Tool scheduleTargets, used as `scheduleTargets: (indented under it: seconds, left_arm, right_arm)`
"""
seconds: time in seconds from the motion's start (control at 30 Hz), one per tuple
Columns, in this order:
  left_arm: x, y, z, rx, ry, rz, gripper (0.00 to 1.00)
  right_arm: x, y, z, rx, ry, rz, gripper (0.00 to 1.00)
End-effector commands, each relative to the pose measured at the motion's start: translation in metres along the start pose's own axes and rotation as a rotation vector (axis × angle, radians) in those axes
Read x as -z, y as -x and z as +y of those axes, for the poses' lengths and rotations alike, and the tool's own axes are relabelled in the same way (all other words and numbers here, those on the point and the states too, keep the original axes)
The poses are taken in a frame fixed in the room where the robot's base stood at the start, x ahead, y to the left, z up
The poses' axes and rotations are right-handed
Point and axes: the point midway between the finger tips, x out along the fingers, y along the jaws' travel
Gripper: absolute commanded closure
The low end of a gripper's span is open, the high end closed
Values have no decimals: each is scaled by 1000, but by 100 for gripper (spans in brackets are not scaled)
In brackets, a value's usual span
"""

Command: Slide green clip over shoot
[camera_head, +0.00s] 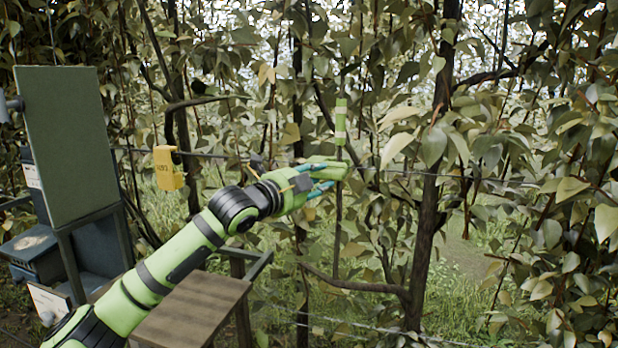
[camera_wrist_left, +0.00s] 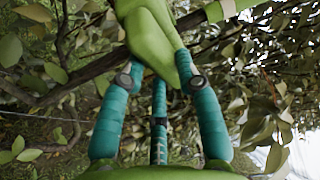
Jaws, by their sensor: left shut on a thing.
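My left gripper (camera_head: 322,180) has teal fingers, shut on the green clip (camera_head: 330,167). In the left wrist view the clip (camera_wrist_left: 148,35) sits between the fingertips (camera_wrist_left: 158,85), its far end cut off by the top edge. A thin brown shoot (camera_head: 338,225) runs upright at the gripper, topped by a light green sleeve with white bands (camera_head: 340,120). In the left wrist view the shoot (camera_wrist_left: 95,68) crosses behind the clip towards the banded sleeve (camera_wrist_left: 225,9). I cannot tell whether the clip is around the shoot or only beside it. My right gripper is out of view.
A yellow tag (camera_head: 167,168) hangs by the wire left of my gripper. A wooden-topped stand (camera_head: 195,310) is below my left arm. A green panel (camera_head: 65,145) stands at the left. A thick trunk (camera_head: 425,240) and dense leaves lie right of the shoot.

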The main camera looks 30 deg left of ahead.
Motion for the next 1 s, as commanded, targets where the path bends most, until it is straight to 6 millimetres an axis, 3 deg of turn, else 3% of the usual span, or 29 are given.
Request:
scheduleTargets:
  seconds: [0.07,0.1,0.17,0.57,1.0]
  left_arm:
    - [2,-1,3,-6,3,4,100]
    - [2,-1,3,-6,3,4,64]
    - [2,-1,3,-6,3,4,43]
    - [-2,5,2,-4,-1,-3,43]
    - [0,66,3,-8,-3,-2,43]
  right_arm:
    - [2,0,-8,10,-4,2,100]
    - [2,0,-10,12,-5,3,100]
    - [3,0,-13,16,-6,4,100]
    - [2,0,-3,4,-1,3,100]
    - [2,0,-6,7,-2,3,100]
